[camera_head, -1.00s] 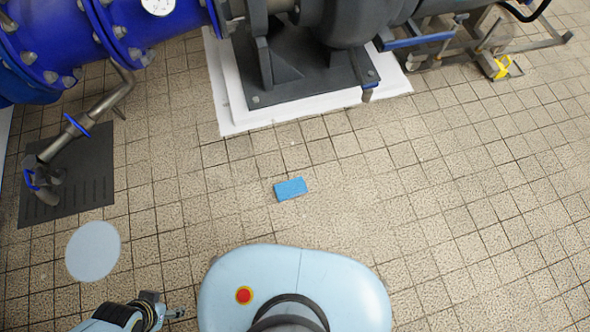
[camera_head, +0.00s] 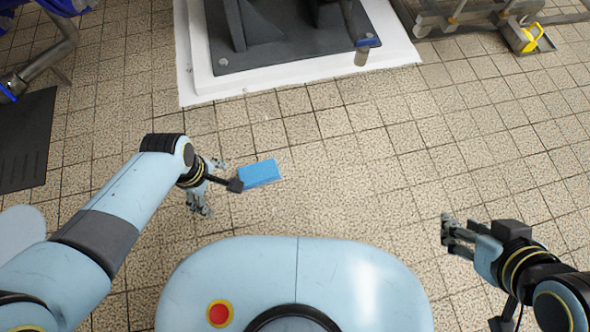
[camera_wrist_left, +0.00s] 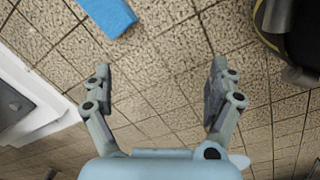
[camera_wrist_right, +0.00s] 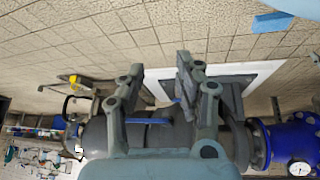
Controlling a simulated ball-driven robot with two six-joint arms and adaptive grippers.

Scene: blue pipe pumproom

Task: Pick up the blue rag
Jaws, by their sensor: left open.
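The blue rag (camera_head: 260,173) lies flat on the tiled floor in front of my base in the head view. It shows as a folded rectangular block. Part of it shows at the top left edge of the left wrist view (camera_wrist_left: 108,15), and it is small near the top right of the right wrist view (camera_wrist_right: 272,22). My left gripper (camera_head: 213,188) is open and empty, just left of the rag; its fingers (camera_wrist_left: 160,70) are wide apart, with only floor between them. My right gripper (camera_head: 446,229) is open and empty, well to the right of the rag.
A dark pump base (camera_head: 290,50) on a white plinth (camera_head: 200,88) stands beyond the rag. A dark floor plate (camera_head: 22,140) lies at the left. A yellow-handled valve (camera_head: 533,38) is at the far right. The floor around the rag and to its right is clear.

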